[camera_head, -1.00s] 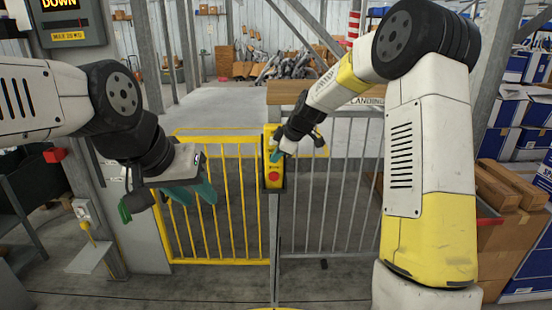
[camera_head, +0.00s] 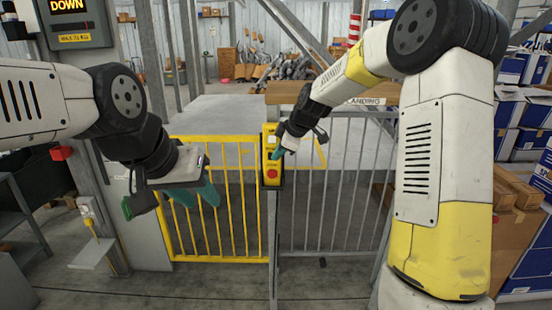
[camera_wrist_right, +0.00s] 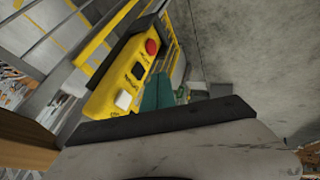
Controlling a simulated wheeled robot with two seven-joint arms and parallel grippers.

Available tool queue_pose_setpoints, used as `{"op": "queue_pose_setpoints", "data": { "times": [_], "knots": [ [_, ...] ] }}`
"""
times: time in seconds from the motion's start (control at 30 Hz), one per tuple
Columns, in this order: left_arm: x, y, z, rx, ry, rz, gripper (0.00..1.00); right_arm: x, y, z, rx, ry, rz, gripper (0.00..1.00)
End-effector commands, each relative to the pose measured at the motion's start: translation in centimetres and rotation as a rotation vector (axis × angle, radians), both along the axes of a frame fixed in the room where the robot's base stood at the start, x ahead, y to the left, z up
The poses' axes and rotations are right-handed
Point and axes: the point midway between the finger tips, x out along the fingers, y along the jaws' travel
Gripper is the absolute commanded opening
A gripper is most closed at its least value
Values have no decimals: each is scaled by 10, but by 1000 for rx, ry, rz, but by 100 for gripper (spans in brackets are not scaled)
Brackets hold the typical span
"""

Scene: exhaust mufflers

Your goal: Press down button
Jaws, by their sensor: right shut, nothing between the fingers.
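A yellow control box (camera_head: 265,148) stands on the post in the middle of the head view. It has a red button (camera_head: 271,174) low down and a pale button above. The right wrist view shows the box tilted, with a red button (camera_wrist_right: 152,47), a black button (camera_wrist_right: 138,70) and a white button (camera_wrist_right: 123,99) in a row. My right gripper (camera_head: 277,154) is shut and empty, its teal tips at the middle of the box's front, beside the black button. I cannot tell whether they touch it. My left gripper (camera_head: 195,196) is open and empty in front of the yellow gate.
The yellow gate (camera_head: 225,140) is left of the box and a grey railing (camera_head: 335,190) right of it. A display (camera_head: 70,8) reading DOWN hangs at upper left. Blue-white boxes (camera_head: 508,110) and cartons stand at the right.

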Motion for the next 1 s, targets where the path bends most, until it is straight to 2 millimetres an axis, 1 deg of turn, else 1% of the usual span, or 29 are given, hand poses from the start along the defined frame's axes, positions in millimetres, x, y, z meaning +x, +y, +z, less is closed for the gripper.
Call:
{"op": "queue_pose_setpoints", "data": {
  "times": [0.03,0.2,0.33,0.5,0.87,0.97,1.0],
  "knots": [
    [0,0,0,0,-1,0,36,-4,-5,9,0,-4,-3,0],
    [0,0,0,0,-1,0,36,-17,-15,31,0,-3,-3,0],
    [0,0,0,0,-1,0,36,-25,-21,44,0,-1,-2,0],
    [0,0,0,0,-1,0,36,-30,-25,52,0,-1,0,0],
    [0,0,0,0,-1,0,36,-32,-25,53,1,2,-5,0],
    [0,0,0,0,-1,0,36,-45,-30,61,8,15,-44,0],
    [0,0,0,0,-1,0,36,-55,-34,66,14,27,-76,0]
  ]
}}
